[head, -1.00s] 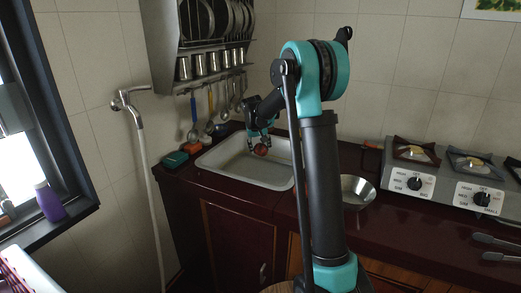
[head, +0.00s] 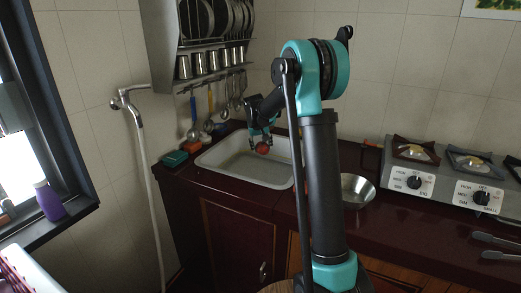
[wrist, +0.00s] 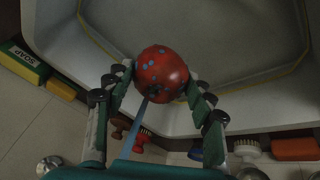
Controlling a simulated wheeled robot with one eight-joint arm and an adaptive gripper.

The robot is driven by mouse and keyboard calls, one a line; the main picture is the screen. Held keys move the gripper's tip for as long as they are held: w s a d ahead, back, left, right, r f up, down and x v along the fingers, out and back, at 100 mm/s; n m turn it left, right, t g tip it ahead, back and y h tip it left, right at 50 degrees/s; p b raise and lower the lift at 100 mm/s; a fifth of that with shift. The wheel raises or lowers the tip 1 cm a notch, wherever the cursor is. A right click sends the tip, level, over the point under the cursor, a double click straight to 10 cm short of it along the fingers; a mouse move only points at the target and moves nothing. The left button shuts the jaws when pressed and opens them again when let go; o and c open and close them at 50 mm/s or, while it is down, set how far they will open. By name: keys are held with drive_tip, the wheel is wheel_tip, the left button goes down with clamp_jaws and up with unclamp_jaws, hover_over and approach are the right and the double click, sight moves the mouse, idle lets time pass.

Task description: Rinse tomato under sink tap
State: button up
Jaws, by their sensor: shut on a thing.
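The red tomato (head: 262,148) is held over the sink basin (head: 222,172), near its back edge. In the wrist view the tomato (wrist: 160,70) shows several light blue spots on its skin. My gripper (wrist: 160,88) is shut on it, with one finger pressed on each side. In the head view my gripper (head: 262,138) points down from the arm above the basin. The sink (wrist: 235,45) shows as a pale bowl behind the tomato in the wrist view. No tap spout over the basin can be made out.
A wall faucet with a hose (head: 125,98) is at the left. Utensils (head: 210,112) hang under the plate rack behind the sink. A green and yellow soap box (wrist: 22,60) lies by the rim. A metal bowl (head: 357,190) and stove (head: 440,180) are to the right.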

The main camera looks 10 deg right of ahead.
drive_tip(key=shift+d, duration=0.15)
idle(0.3)
drive_tip(key=shift+a, duration=0.55)
drive_tip(key=shift+d, duration=0.15)
drive_tip(key=shift+d, duration=0.4)
drive_tip(key=s, duration=0.8)
drive_tip(key=shift+a, duration=0.25)
idle(1.5)
drive_tip(key=s+r, duration=0.4)
drive_tip(key=s, duration=0.1)
drive_tip(key=shift+a, duration=0.15)
